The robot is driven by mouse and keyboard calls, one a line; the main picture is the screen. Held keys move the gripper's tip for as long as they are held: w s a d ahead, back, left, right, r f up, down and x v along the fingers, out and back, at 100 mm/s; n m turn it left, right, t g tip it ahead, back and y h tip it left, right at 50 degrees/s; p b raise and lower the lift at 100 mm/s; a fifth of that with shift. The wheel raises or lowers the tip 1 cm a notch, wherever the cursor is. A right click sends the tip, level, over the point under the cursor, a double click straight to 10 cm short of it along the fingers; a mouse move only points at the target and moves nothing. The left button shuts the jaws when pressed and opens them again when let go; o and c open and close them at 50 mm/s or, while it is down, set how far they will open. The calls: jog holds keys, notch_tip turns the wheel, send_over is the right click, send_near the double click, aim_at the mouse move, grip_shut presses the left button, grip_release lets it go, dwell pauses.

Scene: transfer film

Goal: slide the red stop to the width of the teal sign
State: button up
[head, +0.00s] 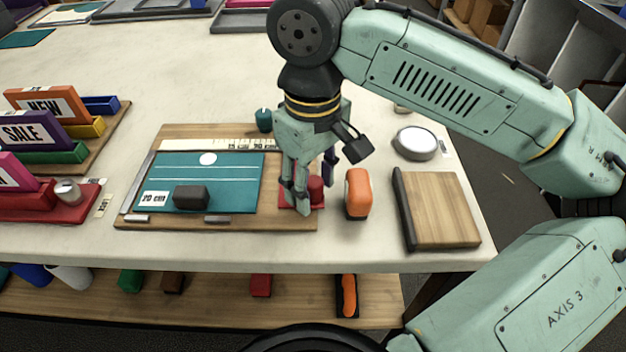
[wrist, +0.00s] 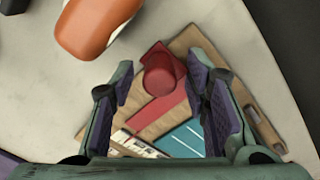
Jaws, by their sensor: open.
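A ruler strip (head: 230,144) runs along the board's far side. The red stop (head: 316,190), a red plate with a round knob, sits at the board's right end, to the right of the sign. In the wrist view the stop (wrist: 160,78) lies ahead between the fingers. My gripper (head: 310,198) is open around the knob's area, pointing down; I cannot tell whether a finger touches it.
An orange-and-white object (head: 357,194) stands close to the right of the stop. A wooden block with a dark edge (head: 440,208) and a round white-topped tin (head: 416,143) are farther right. Sign stands (head: 45,140) fill the left. A teal weight (head: 264,120) stands behind the board.

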jog(key=shift+f, duration=0.25)
jog(key=shift+c, duration=0.6)
grip_shut()
